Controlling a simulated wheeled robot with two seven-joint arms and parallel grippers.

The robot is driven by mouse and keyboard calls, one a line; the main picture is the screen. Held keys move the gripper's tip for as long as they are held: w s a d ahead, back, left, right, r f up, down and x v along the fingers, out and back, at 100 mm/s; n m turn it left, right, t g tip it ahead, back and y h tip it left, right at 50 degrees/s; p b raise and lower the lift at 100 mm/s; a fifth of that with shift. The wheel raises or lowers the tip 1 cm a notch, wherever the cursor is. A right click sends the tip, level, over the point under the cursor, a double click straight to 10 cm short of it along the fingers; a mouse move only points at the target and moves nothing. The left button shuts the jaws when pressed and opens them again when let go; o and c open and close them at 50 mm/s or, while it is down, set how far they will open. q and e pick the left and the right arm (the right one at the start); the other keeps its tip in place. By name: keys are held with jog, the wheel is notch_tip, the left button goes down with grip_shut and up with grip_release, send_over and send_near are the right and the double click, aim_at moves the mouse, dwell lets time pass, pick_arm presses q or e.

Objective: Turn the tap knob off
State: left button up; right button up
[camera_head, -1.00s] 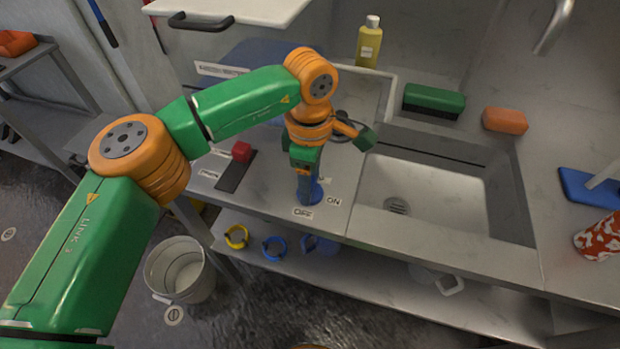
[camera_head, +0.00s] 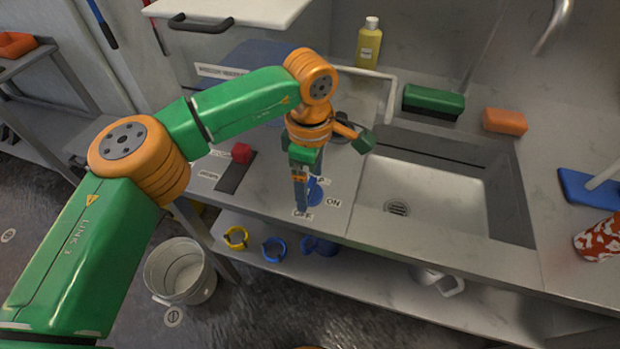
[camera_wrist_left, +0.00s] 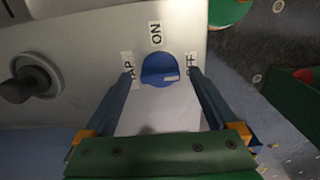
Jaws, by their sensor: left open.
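The blue tap knob (camera_head: 316,191) is at the counter's front edge, partly hidden behind my left gripper (camera_head: 301,207) in the head view. The ON label (camera_head: 333,202) is right of it and the OFF label (camera_head: 303,215) in front. In the left wrist view the round knob (camera_wrist_left: 158,67) lies between the tips of my open left gripper (camera_wrist_left: 161,74), one finger on each side. Contact cannot be told. A small white mark on the knob sits at its lower right, on the OFF label's side (camera_wrist_left: 193,66). My right gripper is not in view.
A sink basin (camera_head: 420,195) lies right of the knob. A red knob (camera_head: 241,153) on a dark strip is to the left. A yellow bottle (camera_head: 369,43), green block (camera_head: 433,101) and orange block (camera_head: 505,121) stand behind. A bucket (camera_head: 181,271) is on the floor.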

aim_at(310, 186)
pick_arm(q)
notch_tip(310, 186, up, 7)
jog(key=shift+r, duration=0.1)
dwell(0.5)
